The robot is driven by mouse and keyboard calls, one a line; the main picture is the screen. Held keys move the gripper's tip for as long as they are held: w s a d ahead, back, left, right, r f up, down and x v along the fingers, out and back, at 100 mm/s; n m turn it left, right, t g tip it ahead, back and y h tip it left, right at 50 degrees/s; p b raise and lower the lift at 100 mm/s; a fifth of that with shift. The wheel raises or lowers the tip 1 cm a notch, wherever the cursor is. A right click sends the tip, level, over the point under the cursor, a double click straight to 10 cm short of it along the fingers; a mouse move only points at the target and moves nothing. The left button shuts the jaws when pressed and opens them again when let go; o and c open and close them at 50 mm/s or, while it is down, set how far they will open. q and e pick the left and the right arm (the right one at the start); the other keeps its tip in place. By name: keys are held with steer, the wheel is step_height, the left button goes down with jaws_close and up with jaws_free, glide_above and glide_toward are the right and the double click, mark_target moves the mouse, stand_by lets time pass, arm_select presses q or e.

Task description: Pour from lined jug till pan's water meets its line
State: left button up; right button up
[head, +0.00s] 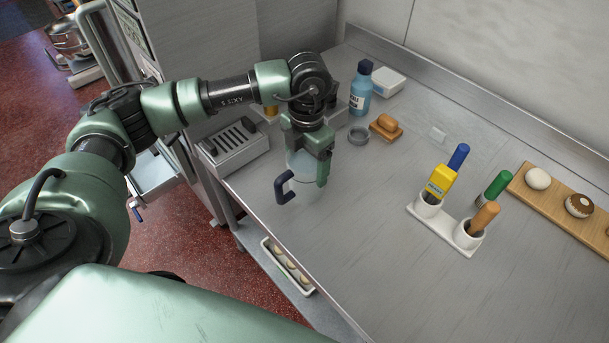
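A clear jug (298,164) with a dark blue handle (284,187) is at the left part of the steel counter. My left gripper (309,160) reaches down over it from above, with a green finger against its right side. It looks shut on the jug, and covers part of it. I cannot tell whether the jug's base touches the counter. The jug's line and its water level cannot be made out. A steel pan (68,42) stands far off at the upper left, partly cut off; its water and line cannot be seen. My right gripper is out of view.
A slotted metal box (234,147) stands left of the jug. A blue bottle (361,88), white box (387,81), grey ring-shaped dish (358,135) and brown-topped block (386,126) are behind. A white holder (447,231) with colourful-handled tools and a wooden board (548,205) are right. The front counter is clear.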

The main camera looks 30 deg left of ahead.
arm_select(q)
steer(key=c, duration=1)
steer(key=o, duration=0.9)
steer(key=c, duration=1.3)
steer(key=shift+w+r+p, duration=0.1)
steer(key=shift+r+p, duration=0.25)
steer(key=shift+r, duration=0.4)
steer(key=shift+r+p, duration=0.6)
steer(key=shift+r, duration=0.7)
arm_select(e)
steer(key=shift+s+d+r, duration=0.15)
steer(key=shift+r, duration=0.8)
